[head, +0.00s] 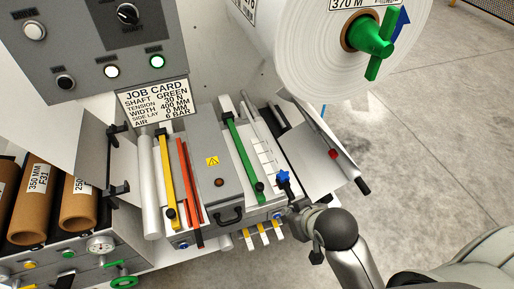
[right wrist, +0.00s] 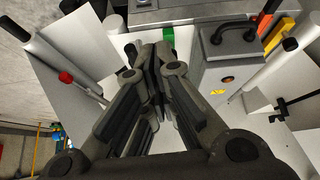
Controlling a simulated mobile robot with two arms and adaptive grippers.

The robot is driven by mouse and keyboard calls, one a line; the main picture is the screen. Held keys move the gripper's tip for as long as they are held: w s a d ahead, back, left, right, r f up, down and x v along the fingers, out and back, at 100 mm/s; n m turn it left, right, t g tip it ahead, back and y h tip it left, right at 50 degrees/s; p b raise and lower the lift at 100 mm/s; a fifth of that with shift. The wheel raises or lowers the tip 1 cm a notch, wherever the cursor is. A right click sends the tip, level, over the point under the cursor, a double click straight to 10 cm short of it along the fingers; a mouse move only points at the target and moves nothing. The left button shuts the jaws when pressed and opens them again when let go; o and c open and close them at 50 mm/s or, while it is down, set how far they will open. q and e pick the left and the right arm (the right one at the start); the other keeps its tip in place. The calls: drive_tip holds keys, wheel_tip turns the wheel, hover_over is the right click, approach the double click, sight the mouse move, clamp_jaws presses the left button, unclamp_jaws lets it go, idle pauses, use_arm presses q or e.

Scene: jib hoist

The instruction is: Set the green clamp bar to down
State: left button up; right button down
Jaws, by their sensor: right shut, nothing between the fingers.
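The green clamp bar (head: 238,148) lies along the machine deck in the head view, with a black knob at its near end. I cannot tell from this angle whether it is raised or down. A green piece (right wrist: 168,37), likely its end, shows beyond my fingers in the right wrist view. My right gripper (head: 286,211) is at the deck's near right corner, close to the blue star knob and to the right of the bar's near end. Its fingers (right wrist: 156,52) are shut and empty. My left gripper is not in view.
A yellow bar (head: 165,171) and an orange bar (head: 188,185) lie left of the grey box (head: 215,165) with a black handle. A blue star knob (head: 283,178) stands by my right gripper. A large white roll (head: 320,50) hangs above. Open floor lies right.

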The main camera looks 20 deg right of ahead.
drive_tip(key=w+a+r+m+t, duration=0.1)
drive_tip(key=w+r+t, duration=0.2)
drive_tip(key=w+r, duration=0.35)
drive_tip(key=w+a+r+t, duration=0.2)
drive_tip(key=w+r+t, duration=0.15)
drive_tip(key=w, duration=0.55)
drive_tip(key=w+f+p, duration=0.2)
drive_tip(key=w+f, duration=0.4)
drive_tip(key=f, duration=0.2)
drive_tip(key=shift+w+d+f+g+p, duration=0.25)
drive_tip(key=shift+w+g+p, duration=0.1)
drive_tip(key=shift+g+p, duration=0.1)
